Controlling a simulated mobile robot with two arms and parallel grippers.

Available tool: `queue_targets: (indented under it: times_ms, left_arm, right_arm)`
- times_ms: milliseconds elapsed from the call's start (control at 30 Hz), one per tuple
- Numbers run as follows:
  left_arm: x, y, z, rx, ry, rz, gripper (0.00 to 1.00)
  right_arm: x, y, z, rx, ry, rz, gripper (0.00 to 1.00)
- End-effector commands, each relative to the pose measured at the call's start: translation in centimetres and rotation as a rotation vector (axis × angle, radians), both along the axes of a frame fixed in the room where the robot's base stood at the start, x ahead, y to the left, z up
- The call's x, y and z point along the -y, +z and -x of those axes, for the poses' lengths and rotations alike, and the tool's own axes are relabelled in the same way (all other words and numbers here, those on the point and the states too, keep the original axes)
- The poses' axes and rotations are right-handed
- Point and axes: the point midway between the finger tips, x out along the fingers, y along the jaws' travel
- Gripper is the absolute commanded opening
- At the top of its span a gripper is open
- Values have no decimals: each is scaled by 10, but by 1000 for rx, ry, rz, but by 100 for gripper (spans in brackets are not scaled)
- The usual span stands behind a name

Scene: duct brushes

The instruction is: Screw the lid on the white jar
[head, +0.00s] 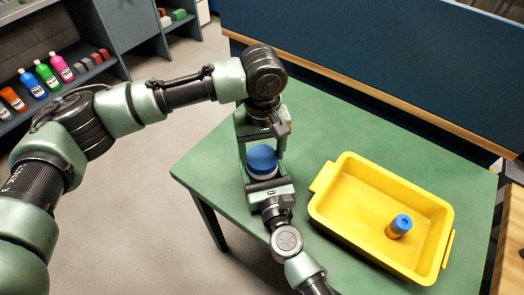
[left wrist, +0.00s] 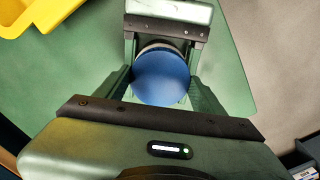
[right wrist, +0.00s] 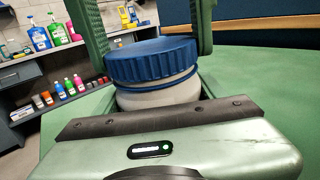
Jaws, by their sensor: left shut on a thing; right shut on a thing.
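The white jar (right wrist: 160,93) stands upright near the table's left end, with the blue lid (right wrist: 152,60) on its top. A white band shows under the lid in the right wrist view; whether the lid is fully seated I cannot tell. The lid also shows in the head view (head: 262,158) and from above in the left wrist view (left wrist: 160,76). My left gripper (head: 261,150) reaches in from the far side, its fingers shut on either side of the lid. My right gripper (head: 265,175) comes from the near side and is shut on the jar; its fingertips are mostly hidden.
A yellow tray (head: 330,205) lies on the green table (head: 300,125) to the right, holding a small orange bottle with a blue cap (head: 399,226). A dark blue panel (head: 380,50) stands behind the table. Shelves with bottles (head: 45,75) are at the back left.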

Motion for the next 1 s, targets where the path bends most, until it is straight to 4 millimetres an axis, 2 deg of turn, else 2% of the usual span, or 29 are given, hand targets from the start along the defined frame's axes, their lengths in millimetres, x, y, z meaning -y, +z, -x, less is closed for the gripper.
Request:
queue_targets:
  times_ms: [1000]
  left_arm:
    - [0, -1, 0, -11, -2441, 2, 20]
  right_arm:
    - [1, -1, 0, -1, -1, -1, 0]
